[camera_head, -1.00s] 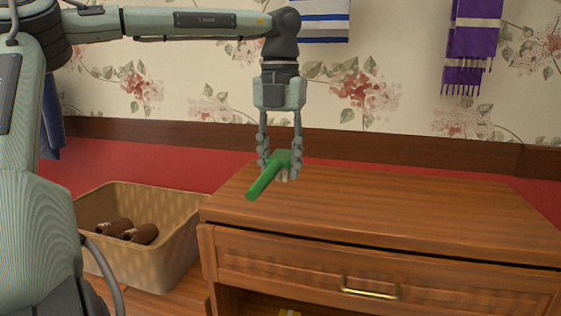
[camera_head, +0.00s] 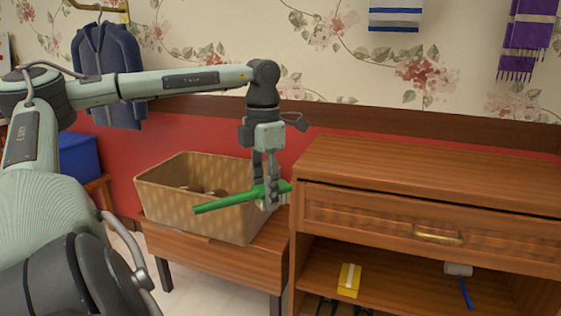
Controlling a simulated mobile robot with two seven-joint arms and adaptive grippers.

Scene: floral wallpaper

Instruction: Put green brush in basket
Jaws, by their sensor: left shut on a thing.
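The green brush (camera_head: 228,201) is held in my left gripper (camera_head: 268,198), which is shut on it near its head. Its handle points left, in front of the basket's right part in the picture. The basket (camera_head: 165,205) is a tan, open box on a low wooden bench, left of the cabinet. The gripper hangs downward at the basket's right side, beside the cabinet's left edge. From this view I cannot tell how far the brush is in front of or above the basket rim. My right gripper is not in view.
Brown items (camera_head: 215,192) lie in the basket. The wooden cabinet (camera_head: 400,180) stands at right with a bare top. A blue box (camera_head: 78,157) and a hanging jacket (camera_head: 108,70) are at left.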

